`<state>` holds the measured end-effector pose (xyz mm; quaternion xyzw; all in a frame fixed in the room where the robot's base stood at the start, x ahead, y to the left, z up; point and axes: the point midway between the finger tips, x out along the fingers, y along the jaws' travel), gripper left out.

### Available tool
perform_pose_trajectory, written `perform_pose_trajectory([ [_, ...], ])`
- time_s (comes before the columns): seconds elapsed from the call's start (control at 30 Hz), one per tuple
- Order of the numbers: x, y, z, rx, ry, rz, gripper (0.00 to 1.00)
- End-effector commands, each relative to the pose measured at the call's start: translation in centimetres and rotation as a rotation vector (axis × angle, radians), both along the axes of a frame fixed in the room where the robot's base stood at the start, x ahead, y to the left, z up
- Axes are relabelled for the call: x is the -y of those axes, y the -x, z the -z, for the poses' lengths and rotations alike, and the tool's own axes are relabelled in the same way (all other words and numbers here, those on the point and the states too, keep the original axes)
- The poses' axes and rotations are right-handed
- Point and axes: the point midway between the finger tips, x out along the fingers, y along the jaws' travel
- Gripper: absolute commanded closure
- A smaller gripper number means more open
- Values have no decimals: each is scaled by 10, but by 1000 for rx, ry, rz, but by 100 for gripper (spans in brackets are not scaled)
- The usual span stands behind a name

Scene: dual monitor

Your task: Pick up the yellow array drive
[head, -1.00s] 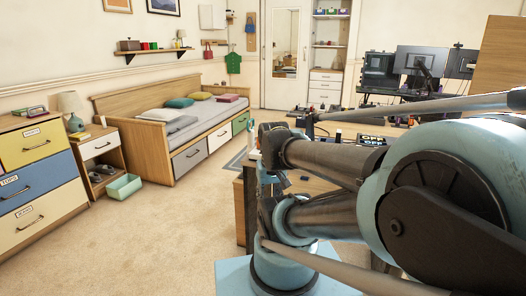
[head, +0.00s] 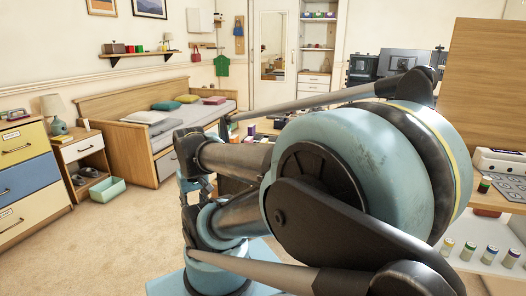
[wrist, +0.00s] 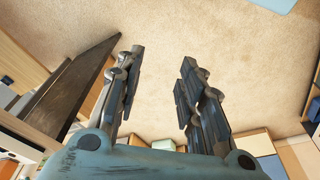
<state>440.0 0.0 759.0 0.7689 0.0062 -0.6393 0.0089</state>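I cannot pick out a yellow array drive for certain in either view. My gripper (wrist: 162,58) shows in the wrist view with its two dark fingers well apart, open and empty, above bare carpet. In the head view my large blue arm covers most of the desk area, and I cannot make out the fingers there. Several small items lie on the strip of desk (head: 262,128) left of my arm, too small to name.
At the right, a white shelf holds several small capped cylinders (head: 489,254) below a white device (head: 498,162). A wooden panel (head: 485,85) stands behind. Monitors (head: 403,62) show above my arm. A bed (head: 150,155), nightstand (head: 85,150) and dresser (head: 28,165) stand left. Carpet (head: 95,245) is clear.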

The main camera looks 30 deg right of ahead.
Motion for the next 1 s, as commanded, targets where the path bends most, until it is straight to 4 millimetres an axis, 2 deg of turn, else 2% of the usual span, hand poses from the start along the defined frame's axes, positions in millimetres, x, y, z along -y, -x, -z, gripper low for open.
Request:
perform_pose_trajectory([
  [0.03,0,4,-3,6,-1,4,49],
  [0.13,3,4,-13,9,-5,44,27],
  [0.27,2,-15,-37,-2,-22,176,27],
  [0.47,34,-58,-91,-23,-62,523,27],
  [0.6,64,-90,-125,-37,-90,773,27],
  [0.77,104,-125,-158,-50,-119,1057,27],
  [1.0,179,-171,-199,-65,-159,1483,27],
])
